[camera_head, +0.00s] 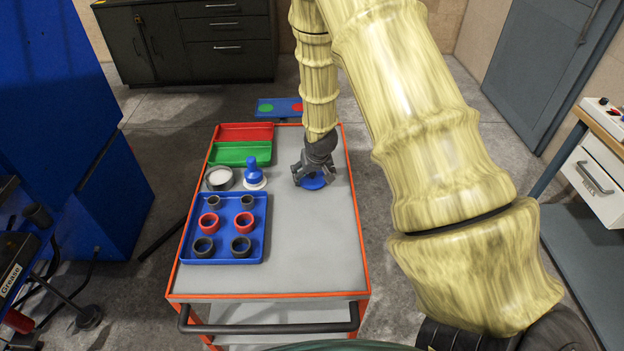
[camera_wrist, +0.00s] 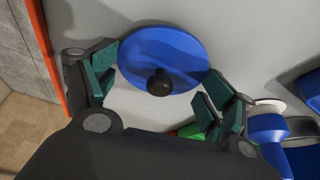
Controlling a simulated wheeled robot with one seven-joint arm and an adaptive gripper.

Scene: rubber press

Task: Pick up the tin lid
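The tin lid is a blue disc (camera_head: 313,183) with a black knob, lying on the grey top of the cart, right of the blue bottle. In the wrist view the whole lid (camera_wrist: 185,50) shows, its knob (camera_wrist: 160,83) pointing towards the camera. My gripper (camera_head: 314,174) points down over the lid and hides part of it in the head view. In the wrist view my gripper (camera_wrist: 163,68) is open, its green-padded fingers apart on opposite sides of the lid. Whether the pads touch the rim I cannot tell.
A round tin (camera_head: 219,178) with pale contents and a blue bottle (camera_head: 254,174) stand left of my gripper. A blue tray (camera_head: 225,255) holds several red and dark cups. Red (camera_head: 246,132) and green (camera_head: 240,154) trays lie behind. The cart's front right is clear.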

